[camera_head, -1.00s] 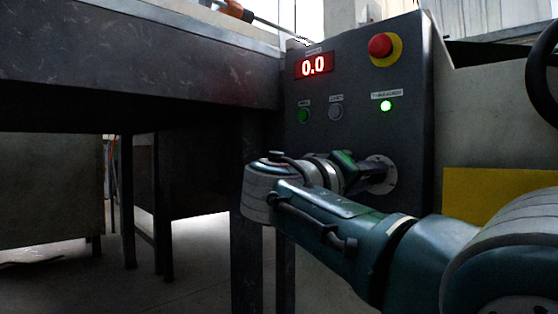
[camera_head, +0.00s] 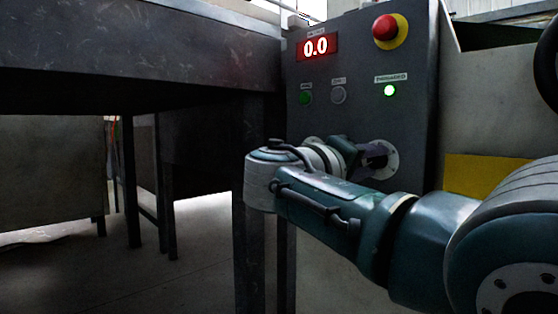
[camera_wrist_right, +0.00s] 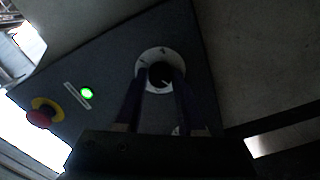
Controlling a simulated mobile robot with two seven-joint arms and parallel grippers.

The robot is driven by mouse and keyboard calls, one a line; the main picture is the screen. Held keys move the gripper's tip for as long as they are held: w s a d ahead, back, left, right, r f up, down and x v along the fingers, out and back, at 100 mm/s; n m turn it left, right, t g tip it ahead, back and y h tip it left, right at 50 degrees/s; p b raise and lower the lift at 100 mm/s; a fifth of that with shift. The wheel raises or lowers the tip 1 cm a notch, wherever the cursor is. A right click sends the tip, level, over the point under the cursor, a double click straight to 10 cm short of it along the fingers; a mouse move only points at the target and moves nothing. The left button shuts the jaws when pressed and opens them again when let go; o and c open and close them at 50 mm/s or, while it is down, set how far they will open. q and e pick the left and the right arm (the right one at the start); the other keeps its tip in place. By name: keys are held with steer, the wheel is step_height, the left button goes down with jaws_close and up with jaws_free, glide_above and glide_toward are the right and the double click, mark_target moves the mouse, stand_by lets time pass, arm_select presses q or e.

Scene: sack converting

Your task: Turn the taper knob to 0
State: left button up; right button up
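The dark taper knob (camera_wrist_right: 160,74) sits in a white round dial (camera_wrist_right: 148,57) on the control panel in the right wrist view. A pale pointer mark shows on the knob; the scale is too small to read. My right gripper (camera_wrist_right: 160,82) has its two fingers apart, one on each side of the knob, close to it. I cannot tell whether either finger touches it. In the head view the gripper is at the dial (camera_head: 384,160) and hides the knob. The red display (camera_head: 317,47) reads 0.0. My left gripper is not in view.
The grey panel (camera_head: 350,115) carries a red emergency button (camera_head: 385,27) on a yellow ring, a lit green lamp (camera_head: 390,90), a green button (camera_head: 306,97) and a grey button (camera_head: 338,95). A dark bench (camera_head: 140,45) stands left of it.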

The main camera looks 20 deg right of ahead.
steer(key=o, duration=0.4)
steer(key=shift+a, duration=0.1)
steer(key=shift+s+a+p, duration=0.15)
steer(key=shift+a+p, duration=0.15)
steer(key=p+v, duration=0.2)
steer(key=v, duration=0.7)
steer(key=shift+s+p, duration=0.1)
steer(key=shift+p, duration=0.25)
